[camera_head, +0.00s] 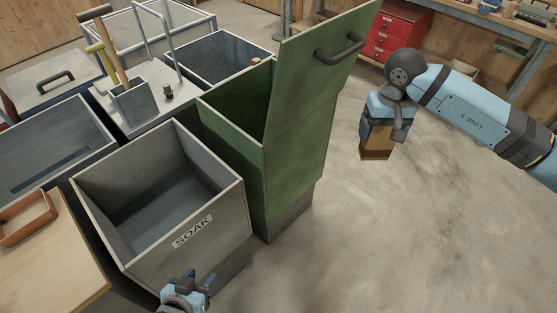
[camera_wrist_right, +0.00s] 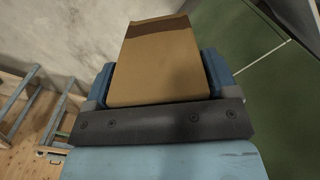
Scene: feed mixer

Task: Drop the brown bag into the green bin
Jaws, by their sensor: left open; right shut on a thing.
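The brown bag (camera_head: 376,142) is a tan block with a darker band, held by my right gripper (camera_head: 385,122) above the floor, to the right of the green bin. In the right wrist view the bag (camera_wrist_right: 155,65) sits between the two blue fingers of the gripper (camera_wrist_right: 158,85). The green bin (camera_head: 232,160) stands in the middle with its lid (camera_head: 318,90) raised on its right side, between the bag and the bin's opening. A green panel also shows in the right wrist view (camera_wrist_right: 285,120). My left gripper (camera_head: 190,285) is open and empty at the bottom, in front of the grey SOAK bin.
The open grey SOAK bin (camera_head: 215,215) stands left of the green bin. A grey cart with tools in a holder (camera_head: 130,105) and another open bin (camera_head: 222,62) are behind. A wooden table (camera_head: 60,270) is at lower left. The floor (camera_head: 400,240) at right is clear.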

